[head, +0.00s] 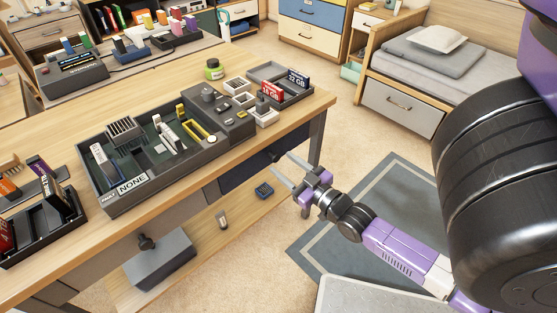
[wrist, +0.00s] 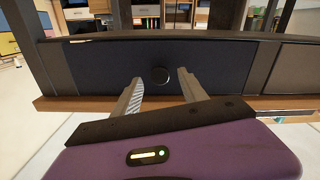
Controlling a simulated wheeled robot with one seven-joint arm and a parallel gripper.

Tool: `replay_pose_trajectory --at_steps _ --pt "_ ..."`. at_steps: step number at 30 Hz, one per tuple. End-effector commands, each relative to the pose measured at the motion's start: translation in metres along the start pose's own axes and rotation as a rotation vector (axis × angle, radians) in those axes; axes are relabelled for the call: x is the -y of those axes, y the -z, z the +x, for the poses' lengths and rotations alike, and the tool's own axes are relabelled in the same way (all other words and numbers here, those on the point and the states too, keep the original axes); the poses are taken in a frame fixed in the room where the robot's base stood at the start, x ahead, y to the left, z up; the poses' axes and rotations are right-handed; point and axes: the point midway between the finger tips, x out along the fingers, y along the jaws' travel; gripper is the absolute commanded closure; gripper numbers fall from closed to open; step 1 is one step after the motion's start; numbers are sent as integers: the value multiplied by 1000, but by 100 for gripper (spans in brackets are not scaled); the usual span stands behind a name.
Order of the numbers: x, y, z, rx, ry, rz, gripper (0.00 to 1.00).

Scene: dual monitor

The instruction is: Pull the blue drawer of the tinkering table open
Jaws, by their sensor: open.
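The tinkering table (head: 190,220) is a wooden table with a dark blue drawer (head: 245,170) under its top, near the right end. In the wrist view the dark blue drawer front (wrist: 110,70) faces me, with a round dark knob (wrist: 159,75) near its middle. The drawer front looks flush with the frame around it. My gripper (head: 283,172) is in front of the drawer, with its fingers pointing at it. In the wrist view my gripper (wrist: 163,90) is open, with the knob between and beyond the fingertips. Nothing is held.
A grey drawer front (wrist: 285,70) is right of the blue one. Below is a wooden shelf (head: 205,240) with a grey box (head: 160,260) and small items. A rug (head: 385,215) lies on open floor at right.

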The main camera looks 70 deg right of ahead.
Motion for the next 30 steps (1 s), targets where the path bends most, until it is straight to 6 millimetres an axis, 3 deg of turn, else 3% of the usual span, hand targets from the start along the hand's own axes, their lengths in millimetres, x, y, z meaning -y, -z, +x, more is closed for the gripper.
replay_pose_trajectory --at_steps 6,17,25,30 --pt "1 0 25 -2 2 0 50" --pt "0 0 30 1 1 0 50" --pt "0 0 30 0 1 0 100" --pt "1 0 30 0 1 0 100"
